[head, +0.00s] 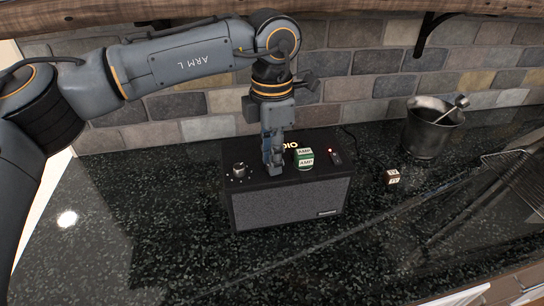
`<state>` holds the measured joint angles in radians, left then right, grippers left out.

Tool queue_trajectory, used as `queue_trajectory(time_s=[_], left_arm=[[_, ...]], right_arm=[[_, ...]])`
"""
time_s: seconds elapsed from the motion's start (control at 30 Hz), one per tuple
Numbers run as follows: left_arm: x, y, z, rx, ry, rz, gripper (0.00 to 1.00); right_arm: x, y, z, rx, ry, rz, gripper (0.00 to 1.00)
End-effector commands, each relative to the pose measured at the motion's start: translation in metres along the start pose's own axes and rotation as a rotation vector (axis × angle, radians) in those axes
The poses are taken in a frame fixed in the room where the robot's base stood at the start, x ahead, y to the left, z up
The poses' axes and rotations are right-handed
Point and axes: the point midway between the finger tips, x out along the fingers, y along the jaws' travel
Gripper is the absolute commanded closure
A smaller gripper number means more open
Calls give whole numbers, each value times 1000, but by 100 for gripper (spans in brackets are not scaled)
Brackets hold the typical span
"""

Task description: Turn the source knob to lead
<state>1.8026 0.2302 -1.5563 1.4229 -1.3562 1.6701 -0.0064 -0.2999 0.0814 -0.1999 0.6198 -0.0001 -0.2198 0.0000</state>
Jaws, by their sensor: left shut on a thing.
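A black amplifier box (290,203) with a grey speaker front stands on the dark counter. My left gripper (273,169) points straight down onto the middle of its top panel, its fingers shut. They are closed around what appears to be the source knob, which the fingers hide, so its pointer and markings cannot be read. A silver knob (239,170) with dots around it sits on the panel to the left of the fingers, apart from them. My right gripper is not in view.
A green and white block marked AMP (305,158) sits on the box just right of the fingers, near a switch with a red light (333,156). A small brown cube (391,177) and a metal bucket (432,132) stand to the right. The front counter (300,265) is clear.

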Motion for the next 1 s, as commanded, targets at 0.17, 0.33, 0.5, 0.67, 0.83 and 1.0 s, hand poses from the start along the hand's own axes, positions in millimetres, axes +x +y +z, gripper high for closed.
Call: queue_trajectory(time_s=[0.17, 0.33, 0.5, 0.67, 0.83, 1.0], left_arm=[[1, 0, 0, 163, -2, 1, 100], [0, 0, 0, 325, -2, 1, 100], [0, 0, 0, 479, -1, 2, 100], [-1, 0, 0, 607, -2, 2, 100], [-1, 0, 0, 713, -1, 2, 100], [-1, 1, 0, 782, -1, 3, 100]], right_arm=[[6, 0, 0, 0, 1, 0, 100], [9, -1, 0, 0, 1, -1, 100], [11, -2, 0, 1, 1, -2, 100], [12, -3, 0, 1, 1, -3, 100], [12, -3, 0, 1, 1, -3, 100], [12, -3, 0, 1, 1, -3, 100]])
